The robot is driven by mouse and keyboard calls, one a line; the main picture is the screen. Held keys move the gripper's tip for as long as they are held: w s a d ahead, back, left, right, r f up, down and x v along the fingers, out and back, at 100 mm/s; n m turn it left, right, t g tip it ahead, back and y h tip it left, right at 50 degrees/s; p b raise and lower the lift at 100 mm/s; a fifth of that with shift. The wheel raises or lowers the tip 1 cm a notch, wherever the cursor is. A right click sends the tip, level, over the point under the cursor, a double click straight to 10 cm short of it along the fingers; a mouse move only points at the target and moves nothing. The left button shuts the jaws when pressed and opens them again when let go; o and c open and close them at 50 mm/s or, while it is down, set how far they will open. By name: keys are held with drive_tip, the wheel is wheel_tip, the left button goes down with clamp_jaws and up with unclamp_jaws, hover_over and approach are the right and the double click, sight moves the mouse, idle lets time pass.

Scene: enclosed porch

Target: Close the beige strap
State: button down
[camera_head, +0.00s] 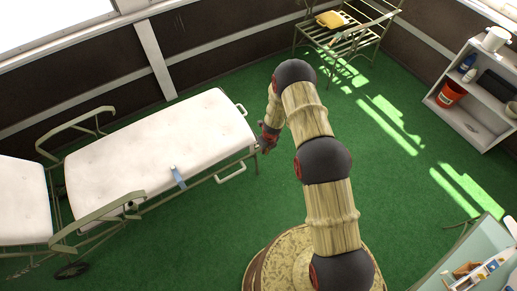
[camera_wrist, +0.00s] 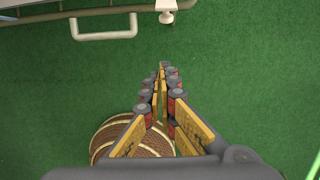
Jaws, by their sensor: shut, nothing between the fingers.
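I cannot make out a beige strap for certain in either view. A bed with a white mattress (camera_head: 150,140) and a green-grey metal frame stands at the left in the head view. A light blue strap-like piece (camera_head: 177,177) hangs over its front edge. A pale loop handle (camera_head: 231,173) sticks out at the bed's near right corner; a pale loop (camera_wrist: 104,35) also shows at the top left of the wrist view. My gripper (camera_head: 265,143) is beside the bed's right end, over the floor. Its fingers (camera_wrist: 163,78) are together and empty in the wrist view, apart from the loop.
A pale clamp-like piece (camera_wrist: 167,10) sits on the frame rail at the wrist view's top. A metal rack (camera_head: 345,35) holds a yellow item at the back. Shelves (camera_head: 485,90) with a red bucket stand right. Green floor (camera_head: 400,190) is open between.

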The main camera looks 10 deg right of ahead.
wheel_tip(320, 180, down, 10)
drive_tip(key=w+f+m+b, duration=0.1)
drive_tip(key=w+b, duration=0.1)
drive_tip(key=b, duration=0.1)
drive_tip(key=w+r, duration=0.1)
drive_tip(key=w+a+r, duration=0.1)
drive_tip(key=w+r, duration=0.1)
drive_tip(key=shift+a, duration=0.3)
drive_tip(key=shift+w+d+r, duration=0.1)
drive_tip(key=shift+r, duration=0.05)
